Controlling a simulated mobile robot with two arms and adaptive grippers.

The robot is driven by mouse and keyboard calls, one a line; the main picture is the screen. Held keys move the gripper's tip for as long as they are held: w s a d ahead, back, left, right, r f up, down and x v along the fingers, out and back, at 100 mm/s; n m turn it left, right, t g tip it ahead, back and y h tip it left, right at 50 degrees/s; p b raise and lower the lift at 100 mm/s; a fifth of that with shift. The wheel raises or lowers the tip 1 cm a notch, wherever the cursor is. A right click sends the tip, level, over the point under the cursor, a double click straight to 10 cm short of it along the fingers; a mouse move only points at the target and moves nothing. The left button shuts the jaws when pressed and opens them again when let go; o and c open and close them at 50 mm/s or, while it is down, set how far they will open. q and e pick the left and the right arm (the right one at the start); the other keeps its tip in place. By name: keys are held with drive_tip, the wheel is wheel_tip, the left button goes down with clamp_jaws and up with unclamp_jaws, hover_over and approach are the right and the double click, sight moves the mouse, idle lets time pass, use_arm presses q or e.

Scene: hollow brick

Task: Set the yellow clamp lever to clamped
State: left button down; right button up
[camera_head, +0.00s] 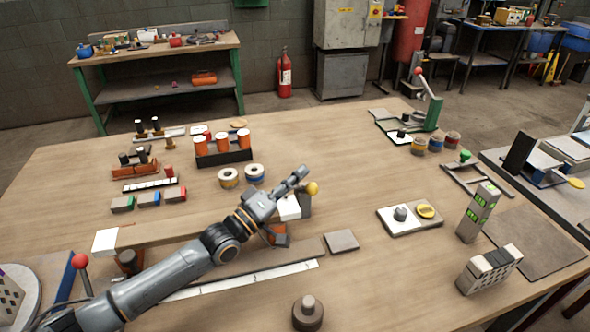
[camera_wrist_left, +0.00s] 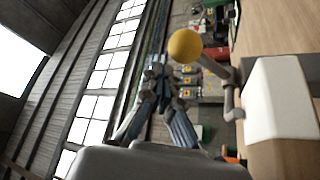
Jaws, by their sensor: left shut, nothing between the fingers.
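The yellow clamp lever shows as a yellow ball knob (camera_head: 312,188) at the middle of the table in the head view. In the left wrist view the yellow ball (camera_wrist_left: 185,46) sits on a bent grey lever arm (camera_wrist_left: 226,75) beside the white block (camera_wrist_left: 280,100). My left gripper (camera_head: 298,175) is shut and empty, just left of and slightly above the knob in the head view. Its fingers (camera_wrist_left: 160,80) show close to the ball; whether they touch it I cannot tell. My right gripper is not in view.
A red-knobbed lever (camera_head: 80,260) is at the left. A dark rack with orange-and-white cylinders (camera_head: 218,148) and tape rolls (camera_head: 229,178) stand behind the arm. A white switch panel (camera_head: 392,228) and grey-green tower (camera_head: 475,213) are at right.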

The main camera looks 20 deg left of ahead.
use_arm(q)
drive_tip(key=shift+s+d+f, duration=0.45)
drive_tip(key=shift+s+f, duration=0.25)
drive_tip(key=shift+s+d+f, duration=0.1)
drive_tip(key=shift+f, duration=0.15)
drive_tip(key=shift+f, duration=0.1)
drive_tip(key=v, duration=1.1)
drive_tip(key=shift+s+a+r, duration=0.25)
drive_tip(key=shift+s+a, duration=0.05)
drive_tip(key=shift+a, duration=0.15)
